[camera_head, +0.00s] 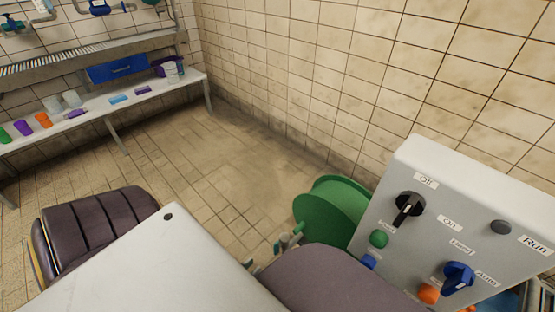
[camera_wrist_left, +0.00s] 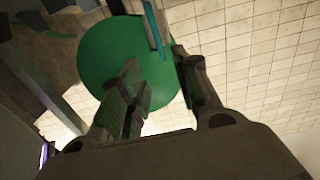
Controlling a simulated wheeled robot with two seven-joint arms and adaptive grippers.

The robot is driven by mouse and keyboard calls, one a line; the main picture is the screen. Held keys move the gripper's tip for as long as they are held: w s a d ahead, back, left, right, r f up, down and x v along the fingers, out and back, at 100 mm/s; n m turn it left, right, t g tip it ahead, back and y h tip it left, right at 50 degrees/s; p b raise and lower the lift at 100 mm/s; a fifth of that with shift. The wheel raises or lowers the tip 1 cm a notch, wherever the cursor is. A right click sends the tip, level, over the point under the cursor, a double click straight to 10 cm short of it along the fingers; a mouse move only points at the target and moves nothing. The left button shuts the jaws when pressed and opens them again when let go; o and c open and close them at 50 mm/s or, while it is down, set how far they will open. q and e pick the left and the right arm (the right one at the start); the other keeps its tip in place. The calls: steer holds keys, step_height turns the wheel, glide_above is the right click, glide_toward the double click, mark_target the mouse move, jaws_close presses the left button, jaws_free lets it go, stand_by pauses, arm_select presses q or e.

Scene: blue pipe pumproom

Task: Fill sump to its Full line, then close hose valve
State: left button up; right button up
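A green hose reel (camera_head: 332,212) stands low on the floor, partly hidden behind the control panel. My right gripper is not in view.
A grey control panel (camera_head: 470,215) with knobs and buttons fills the right. The tiled floor (camera_head: 215,170) between bench and reel is clear.

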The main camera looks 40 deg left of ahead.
mark_target(276, 246)
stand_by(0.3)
arm_select(q)
steer(key=w+b, duration=0.1)
steer(key=w, duration=0.8)
steer(key=w+d+b, duration=0.1)
steer(key=w, duration=0.3)
steer(key=shift+w+d+b, duration=0.1)
steer(key=shift+w+b, duration=0.25)
jaws_close()
